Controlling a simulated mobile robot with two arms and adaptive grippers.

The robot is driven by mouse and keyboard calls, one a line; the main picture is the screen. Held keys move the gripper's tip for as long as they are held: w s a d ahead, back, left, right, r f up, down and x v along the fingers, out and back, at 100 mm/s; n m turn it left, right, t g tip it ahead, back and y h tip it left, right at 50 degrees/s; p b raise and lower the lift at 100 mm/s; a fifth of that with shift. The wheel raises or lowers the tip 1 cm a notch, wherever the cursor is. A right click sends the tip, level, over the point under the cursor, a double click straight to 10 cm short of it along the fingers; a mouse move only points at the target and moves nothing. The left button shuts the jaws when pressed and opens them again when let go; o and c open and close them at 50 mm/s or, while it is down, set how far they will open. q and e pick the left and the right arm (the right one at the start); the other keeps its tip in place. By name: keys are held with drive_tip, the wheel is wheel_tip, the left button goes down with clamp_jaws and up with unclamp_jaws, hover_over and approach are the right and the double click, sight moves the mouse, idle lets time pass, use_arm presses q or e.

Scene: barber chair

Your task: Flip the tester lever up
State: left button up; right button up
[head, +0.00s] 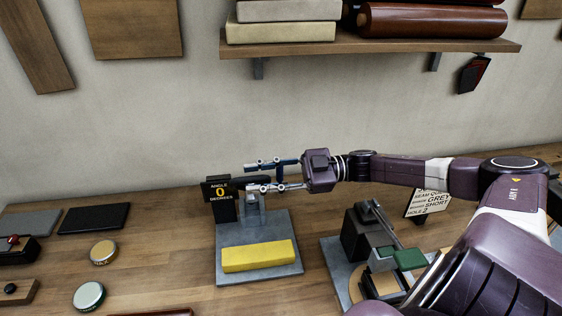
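The tester stands on a grey base plate (232,225) at the middle of the bench, with a yellow block (258,256) at its front. Its black display (219,191) reads angle 0 degrees. A grey post (252,212) rises beside the display. A dark, roughly level bar (248,181), apparently the lever, shows above the post. My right gripper (250,177) reaches in from the right. Its two fingers are apart, one above and one below the bar's level. The overlap hides whether they touch it. My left gripper is not in view.
Right of the tester is another device with a green handle (410,259), partly behind my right arm. A text card (430,204) stands behind it. Round tins (103,252) and a black pad (94,218) lie at left. A wooden shelf (370,44) hangs above.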

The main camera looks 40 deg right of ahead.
drive_tip(key=v, duration=1.1)
drive_tip(key=shift+w, duration=0.15)
